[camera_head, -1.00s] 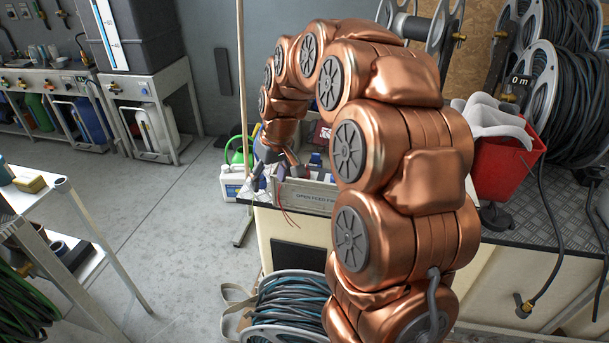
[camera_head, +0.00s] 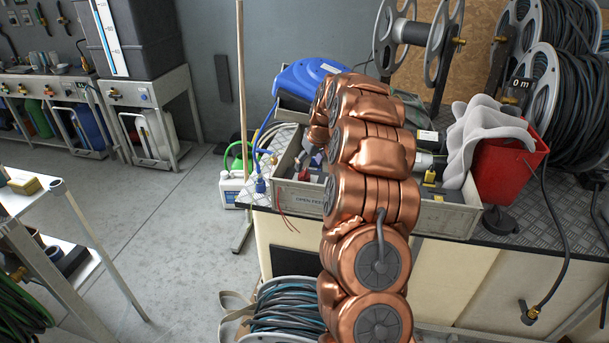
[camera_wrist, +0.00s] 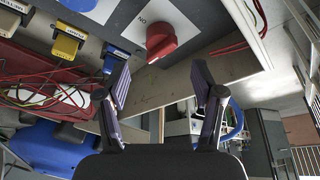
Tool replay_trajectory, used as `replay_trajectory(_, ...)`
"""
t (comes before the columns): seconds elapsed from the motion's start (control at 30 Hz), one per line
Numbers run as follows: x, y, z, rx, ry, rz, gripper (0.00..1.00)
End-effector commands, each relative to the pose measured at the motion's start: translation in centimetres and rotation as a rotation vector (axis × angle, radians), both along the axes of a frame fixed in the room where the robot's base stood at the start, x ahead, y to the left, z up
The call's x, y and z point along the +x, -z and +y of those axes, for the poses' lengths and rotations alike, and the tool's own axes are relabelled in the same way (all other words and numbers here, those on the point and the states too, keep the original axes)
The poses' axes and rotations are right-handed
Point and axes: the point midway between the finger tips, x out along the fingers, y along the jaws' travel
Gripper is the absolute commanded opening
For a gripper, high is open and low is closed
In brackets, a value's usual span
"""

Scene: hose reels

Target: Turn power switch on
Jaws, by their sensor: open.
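The power switch shows in the wrist view as a red knob (camera_wrist: 160,38) on a dark grey panel (camera_wrist: 108,18), next to a white label (camera_wrist: 138,18) with upside-down lettering that seems to read "ON". My gripper (camera_wrist: 161,68) is open and empty, its two dark fingers apart. The knob appears beyond the fingertips, above the gap between them in the picture, and nothing shows the fingers touching it.
Yellow tabs (camera_wrist: 66,45) and red wires (camera_wrist: 40,100) lie left of the knob in the wrist view. Floor at left is open.

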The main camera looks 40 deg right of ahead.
Motion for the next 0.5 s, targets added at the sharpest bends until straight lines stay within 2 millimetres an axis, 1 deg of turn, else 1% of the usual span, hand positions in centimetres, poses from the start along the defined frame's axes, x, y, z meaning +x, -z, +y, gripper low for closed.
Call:
replay_trajectory(0.3,1.5,3.8,0.0,0.003,0.000,0.005,0.67)
replay_trajectory(0.5,2.3,5.8,0.0,0.003,0.000,0.005,0.67)
